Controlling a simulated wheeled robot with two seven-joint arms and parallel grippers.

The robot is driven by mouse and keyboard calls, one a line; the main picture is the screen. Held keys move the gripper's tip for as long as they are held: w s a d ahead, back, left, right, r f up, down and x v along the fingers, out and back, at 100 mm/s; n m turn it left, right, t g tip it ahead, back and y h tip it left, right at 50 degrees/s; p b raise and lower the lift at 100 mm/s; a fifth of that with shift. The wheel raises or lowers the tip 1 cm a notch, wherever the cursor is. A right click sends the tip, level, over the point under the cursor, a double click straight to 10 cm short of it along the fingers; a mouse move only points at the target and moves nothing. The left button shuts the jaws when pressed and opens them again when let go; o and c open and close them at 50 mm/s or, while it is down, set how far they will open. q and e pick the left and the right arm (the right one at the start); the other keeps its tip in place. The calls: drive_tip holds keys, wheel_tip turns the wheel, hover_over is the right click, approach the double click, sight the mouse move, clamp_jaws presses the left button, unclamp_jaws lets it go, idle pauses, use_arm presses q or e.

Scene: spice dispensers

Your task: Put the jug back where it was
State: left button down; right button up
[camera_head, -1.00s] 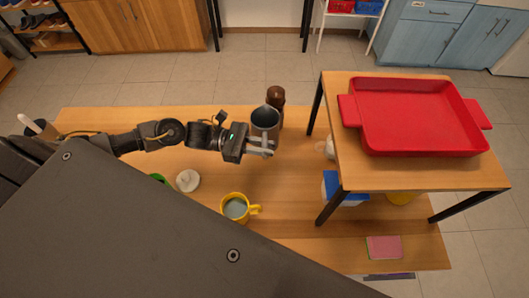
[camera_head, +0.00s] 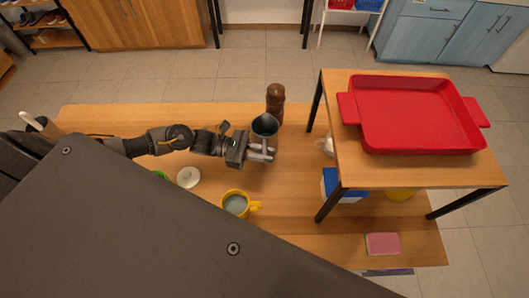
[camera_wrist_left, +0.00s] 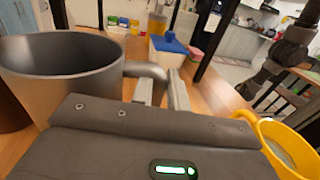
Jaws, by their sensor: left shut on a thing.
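The jug (camera_head: 265,127) is a grey metal vessel with a handle, upright in the head view near the back middle of the wooden table. My left gripper (camera_head: 262,155) is shut on its handle from the near side. In the left wrist view the jug (camera_wrist_left: 62,75) fills the left part, and its handle reaches the fingers (camera_wrist_left: 160,90). Whether the jug's base touches the table cannot be told.
A brown pepper mill (camera_head: 275,103) stands just behind the jug. A yellow mug (camera_head: 236,204) and a white lid-like item (camera_head: 188,177) are nearer. A raised shelf (camera_head: 420,180) with a red tray (camera_head: 350,112) is on the right, a blue-and-white box (camera_head: 338,186) beneath.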

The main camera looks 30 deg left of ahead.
use_arm(q)
drive_tip(key=c, duration=1.4)
unclamp_jaws()
drive_tip(key=shift+r+p, duration=0.2)
drive_tip(key=shift+p, duration=0.2)
drive_tip(key=shift+b+v, duration=2.5)
drive_tip(key=shift+v, duration=3.5)
